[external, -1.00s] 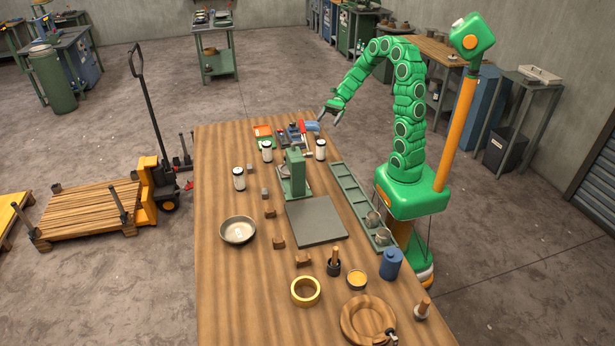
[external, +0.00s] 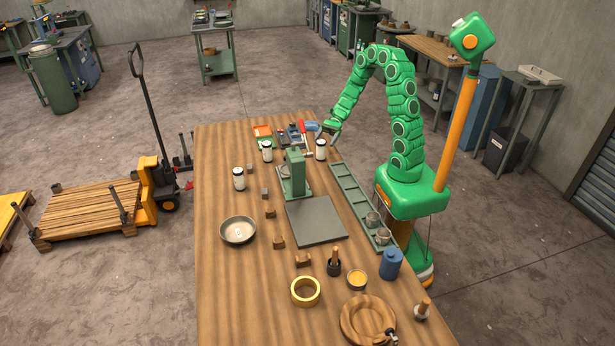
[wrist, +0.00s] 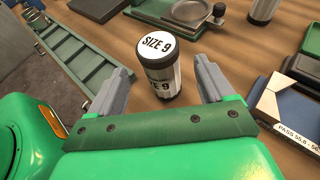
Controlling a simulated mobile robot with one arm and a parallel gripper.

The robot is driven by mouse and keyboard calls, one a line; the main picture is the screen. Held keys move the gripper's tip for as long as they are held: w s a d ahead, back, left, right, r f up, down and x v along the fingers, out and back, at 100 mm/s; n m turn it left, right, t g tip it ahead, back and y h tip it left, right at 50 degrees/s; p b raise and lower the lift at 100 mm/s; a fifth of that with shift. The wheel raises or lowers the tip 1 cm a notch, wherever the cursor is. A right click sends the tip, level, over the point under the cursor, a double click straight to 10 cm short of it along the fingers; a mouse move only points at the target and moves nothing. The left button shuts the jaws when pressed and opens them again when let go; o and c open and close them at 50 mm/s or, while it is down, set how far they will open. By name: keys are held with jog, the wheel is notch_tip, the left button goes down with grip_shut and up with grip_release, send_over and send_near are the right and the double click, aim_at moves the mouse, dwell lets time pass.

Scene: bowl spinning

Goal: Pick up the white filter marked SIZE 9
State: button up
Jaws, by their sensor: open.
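The white filter marked SIZE 9 (wrist: 159,68) stands upright on the table in the wrist view, with dark bands at its top and bottom and a white label on its lid. In the external view it is the white cylinder (external: 320,150) near the far right edge of the table. My gripper (wrist: 160,85) is open, with one grey finger to the left of the filter and one to the right. Gaps show between the filter and both fingers. In the external view my gripper (external: 328,131) is low, right beside the filter.
Two similar white cylinders (external: 239,178) (external: 267,151) stand farther left. A green press (external: 294,174) stands near the filter. A green slotted rack (external: 352,192) runs along the right edge. Boxes and tools (external: 283,135) lie at the far end, close to my gripper.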

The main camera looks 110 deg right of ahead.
aim_at(321, 147)
jog(key=shift+x, duration=2.5)
jog(key=shift+d+f, duration=0.1)
jog(key=shift+f, duration=0.05)
jog(key=shift+c, duration=0.5)
jog(key=c, duration=1)
